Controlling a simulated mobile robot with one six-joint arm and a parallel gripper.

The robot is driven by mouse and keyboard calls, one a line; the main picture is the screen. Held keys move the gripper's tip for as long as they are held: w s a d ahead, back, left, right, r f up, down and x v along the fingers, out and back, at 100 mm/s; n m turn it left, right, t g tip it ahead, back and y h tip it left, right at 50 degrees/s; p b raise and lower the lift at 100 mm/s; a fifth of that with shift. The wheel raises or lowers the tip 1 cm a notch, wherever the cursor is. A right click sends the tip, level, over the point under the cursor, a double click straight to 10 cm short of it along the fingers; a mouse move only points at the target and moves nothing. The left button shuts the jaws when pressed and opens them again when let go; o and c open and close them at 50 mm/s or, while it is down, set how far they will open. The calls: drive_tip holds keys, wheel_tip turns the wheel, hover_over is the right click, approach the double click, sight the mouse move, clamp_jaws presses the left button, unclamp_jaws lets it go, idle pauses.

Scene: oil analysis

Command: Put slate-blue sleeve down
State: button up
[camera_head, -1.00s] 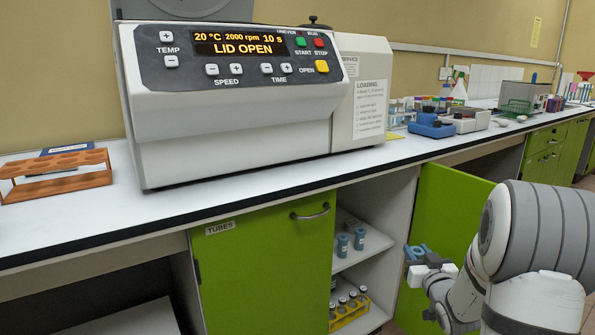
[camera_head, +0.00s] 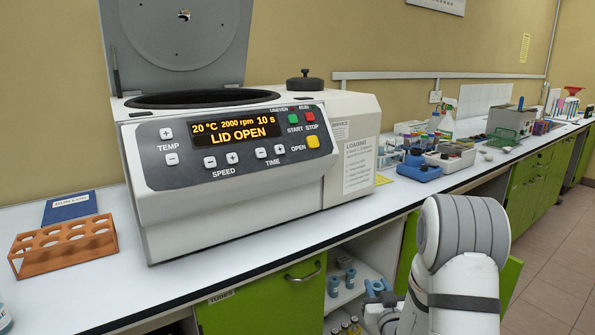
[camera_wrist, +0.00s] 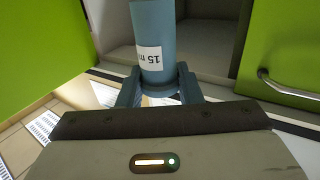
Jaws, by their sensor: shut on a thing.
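The slate-blue sleeve (camera_wrist: 155,35) is a cylinder with a white label reading "15 m", the rest of the label cut off. In the wrist view my gripper (camera_wrist: 158,88) is shut on it, with one finger on each side. The sleeve's upper end runs out of the picture. In the head view my gripper (camera_head: 380,290) is low in front of the open cupboard, partly hidden by my arm. Similar blue sleeves (camera_head: 350,278) stand on the cupboard's shelf (camera_head: 372,272).
The green door labelled TUBES (camera_head: 250,308) and the open green door on the right flank the cupboard. The centrifuge (camera_head: 235,200) on the bench has its lid (camera_head: 180,45) up. An orange rack (camera_head: 62,248) stands at left.

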drive_tip(key=s+a+r+h+p, duration=0.1)
drive_tip(key=s+a+r+p, duration=0.4)
drive_tip(key=r+p, duration=0.4)
drive_tip(key=p, duration=0.6)
drive_tip(key=shift+s+m+p, duration=0.2)
drive_tip(key=shift+m+p, duration=0.1)
drive_tip(key=shift+p, duration=0.1)
drive_tip(key=shift+a+f, duration=0.1)
